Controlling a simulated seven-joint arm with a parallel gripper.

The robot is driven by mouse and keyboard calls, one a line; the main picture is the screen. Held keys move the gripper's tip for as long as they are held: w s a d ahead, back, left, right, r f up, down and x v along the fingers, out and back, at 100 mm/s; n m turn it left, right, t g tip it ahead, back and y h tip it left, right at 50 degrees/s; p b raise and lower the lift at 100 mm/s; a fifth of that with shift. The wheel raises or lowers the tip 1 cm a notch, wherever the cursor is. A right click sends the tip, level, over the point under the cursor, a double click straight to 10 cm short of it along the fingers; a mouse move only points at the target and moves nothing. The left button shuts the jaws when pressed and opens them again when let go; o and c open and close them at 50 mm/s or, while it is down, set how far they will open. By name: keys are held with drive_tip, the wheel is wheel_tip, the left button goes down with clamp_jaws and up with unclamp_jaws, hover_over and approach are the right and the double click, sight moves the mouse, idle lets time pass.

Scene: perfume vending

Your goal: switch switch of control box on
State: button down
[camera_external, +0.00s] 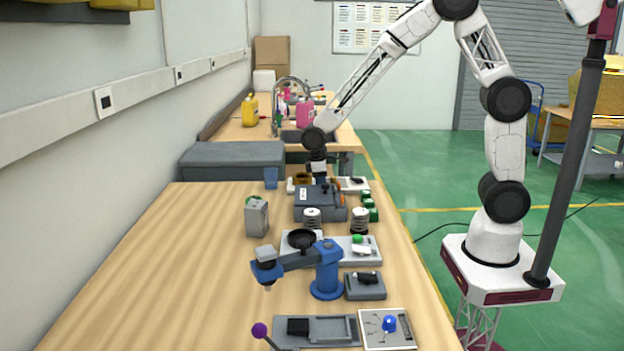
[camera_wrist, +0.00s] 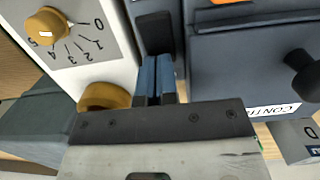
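A grey-blue box (camera_external: 315,203) stands at the far end of the near table. In the wrist view it fills the right side (camera_wrist: 240,70), with a partly hidden label reading "CONTR" and a black knob (camera_wrist: 303,75). Left of it is a white panel (camera_wrist: 95,68) with a yellow dial knob (camera_wrist: 47,27) and numbers 0 to 5. A black block (camera_wrist: 154,33), perhaps a switch, lies just beyond my fingertips. My gripper (camera_wrist: 155,75) points at it, with its blue fingers together and nothing visible between them. In the external view my gripper (camera_external: 318,172) is low behind the box; contact cannot be told.
A second yellow knob (camera_wrist: 104,96) is close left of my fingers. The table's left part is clear.

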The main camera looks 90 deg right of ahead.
drive_tip(key=shift+s+a+f, duration=0.1)
drive_tip(key=shift+s+f, duration=0.6)
drive_tip(key=shift+f, duration=0.1)
drive_tip(key=shift+s+r, duration=0.15)
drive_tip(key=shift+s, duration=0.3)
drive_tip(key=shift+r, duration=0.1)
wheel_tip(320, 180, up, 15)
drive_tip(key=w, duration=0.2)
drive_tip(key=shift+w, duration=0.4)
drive_tip(key=shift+r, duration=0.1)
idle(0.5)
